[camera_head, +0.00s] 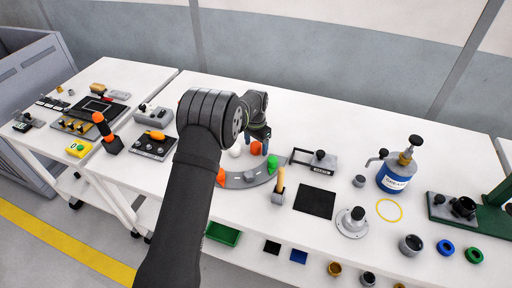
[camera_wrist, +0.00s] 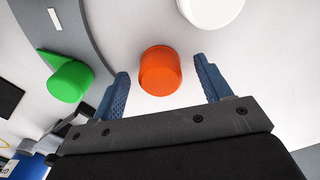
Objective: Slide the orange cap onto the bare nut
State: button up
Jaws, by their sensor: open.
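An orange cap (camera_wrist: 160,70) stands on the white table between my fingers in the wrist view. It also shows in the head view (camera_head: 255,148), just by the fingertips. My gripper (camera_head: 262,138) is open, with one blue finger on each side of the cap and a visible gap to both. Nothing is held. I cannot make out with certainty which part is the bare nut.
A green cap (camera_wrist: 70,82) stands near the grey curved strip (camera_head: 238,181). A white round thing (camera_wrist: 211,8) is beside the orange cap. A second orange piece (camera_head: 221,177) is at the strip's left end. A flanged grey fixture (camera_head: 352,224) stands right.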

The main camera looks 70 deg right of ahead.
aim_at(257, 144)
jog(key=shift+f, duration=0.25)
jog(key=c, duration=1.1)
jog(key=shift+r, duration=0.1)
notch_tip(257, 144, up, 4)
jog(key=shift+s+r, duration=0.15)
jog(key=shift+r, duration=0.05)
jog(key=s+a+r, duration=0.4)
jog(key=s+r, duration=0.2)
jog(key=s, duration=0.4)
jog(key=shift+s+a+r, duration=0.2)
jog(key=shift+a+r, duration=0.05)
jog(key=shift+a, duration=0.05)
